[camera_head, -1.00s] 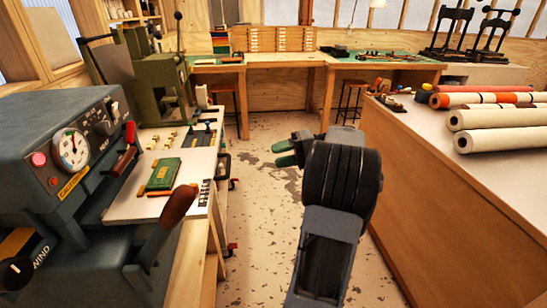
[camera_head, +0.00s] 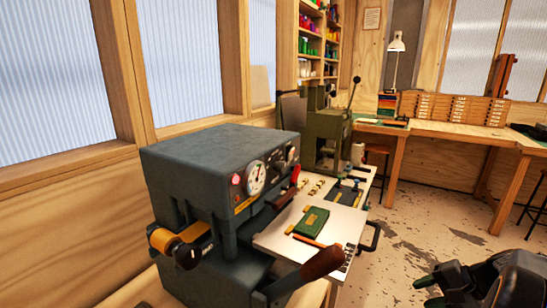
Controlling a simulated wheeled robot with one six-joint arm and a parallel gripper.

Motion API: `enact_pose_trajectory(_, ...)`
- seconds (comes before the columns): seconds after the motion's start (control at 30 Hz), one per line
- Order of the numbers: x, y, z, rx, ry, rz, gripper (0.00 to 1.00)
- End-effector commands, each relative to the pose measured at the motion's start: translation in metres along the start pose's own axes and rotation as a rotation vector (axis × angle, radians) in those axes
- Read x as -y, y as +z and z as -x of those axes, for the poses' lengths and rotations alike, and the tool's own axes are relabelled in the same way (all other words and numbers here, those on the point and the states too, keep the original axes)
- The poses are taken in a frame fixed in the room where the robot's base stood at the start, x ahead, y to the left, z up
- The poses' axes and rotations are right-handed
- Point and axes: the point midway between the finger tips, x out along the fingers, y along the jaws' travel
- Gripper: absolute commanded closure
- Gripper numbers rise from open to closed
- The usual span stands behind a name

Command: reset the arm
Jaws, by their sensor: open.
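My gripper (camera_head: 432,293) shows at the lower right with its green-tipped fingers pointing left, over the speckled floor. It is open, and I see nothing between its fingers. My dark wrist sits to the right of it, cut off by the picture's edge. The gripper is apart from the machine and the benches.
A grey-blue machine (camera_head: 215,165) with a gauge and a wooden-handled lever (camera_head: 320,264) stands left of centre. Its white table (camera_head: 285,238) holds a green block (camera_head: 311,221). A green press (camera_head: 327,135) stands behind. The floor (camera_head: 415,240) between is clear.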

Motion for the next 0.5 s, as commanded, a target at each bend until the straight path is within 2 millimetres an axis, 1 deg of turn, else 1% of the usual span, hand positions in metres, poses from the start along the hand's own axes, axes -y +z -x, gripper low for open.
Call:
enact_pose_trajectory(0.03, 0.004, 0.021, -0.013, -0.013, 0.122, 0.031, 0.6)
enact_pose_trajectory(0.1, 0.003, 0.044, -0.029, -0.047, 0.283, 0.096, 0.6)
enact_pose_trajectory(0.17, 0.005, 0.065, -0.038, -0.084, 0.405, 0.183, 0.6)
enact_pose_trajectory(0.23, 0.009, 0.089, -0.048, -0.131, 0.524, 0.316, 0.6)
enact_pose_trajectory(0.33, 0.019, 0.122, -0.057, -0.189, 0.635, 0.536, 0.6)
enact_pose_trajectory(0.4, 0.026, 0.144, -0.062, -0.211, 0.673, 0.681, 0.6)
enact_pose_trajectory(0.5, 0.036, 0.171, -0.068, -0.213, 0.69, 0.842, 0.6)
